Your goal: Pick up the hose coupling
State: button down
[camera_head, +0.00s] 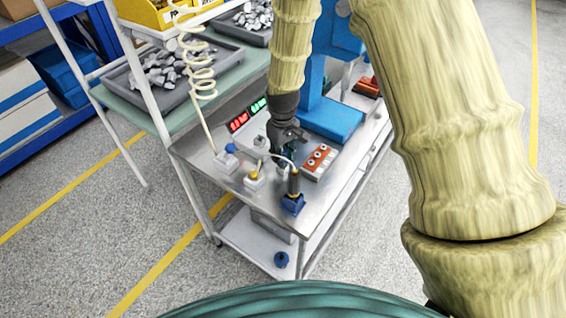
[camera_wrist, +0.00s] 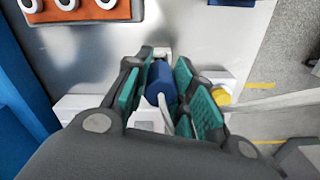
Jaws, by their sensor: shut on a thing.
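My gripper (camera_head: 286,158) is low over the metal cart top in the head view, fingers pointing down. In the wrist view its teal finger pads (camera_wrist: 160,92) stand on both sides of a blue rounded piece, apparently the hose coupling (camera_wrist: 160,80), and are shut on it. A thin white hose or cord (camera_wrist: 165,112) runs close below the blue piece. In the head view the fingers largely hide the held piece. I cannot tell whether it touches the cart top.
An orange panel with white rings (camera_head: 319,160) lies right of my gripper. A yellow-capped white block (camera_head: 253,179) and a dark cylinder on a blue base (camera_head: 293,198) stand nearer. A blue-capped block (camera_head: 229,154) is left. A blue stand (camera_head: 331,118) and coiled hose (camera_head: 200,72) rise behind.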

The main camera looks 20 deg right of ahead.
jog(key=shift+r+b, duration=1.6)
jog(key=shift+r, duration=3.25)
jog(key=shift+w+f+b, duration=0.1)
jog(key=shift+f+b, duration=0.8)
jog(key=shift+f, duration=2.9)
jog(key=shift+p, duration=0.9)
jog(key=shift+f+b, duration=0.35)
jog(key=shift+f, duration=0.75)
jog(key=shift+r, duration=0.2)
jog(key=shift+r+p, duration=0.6)
jog(key=shift+p, duration=0.1)
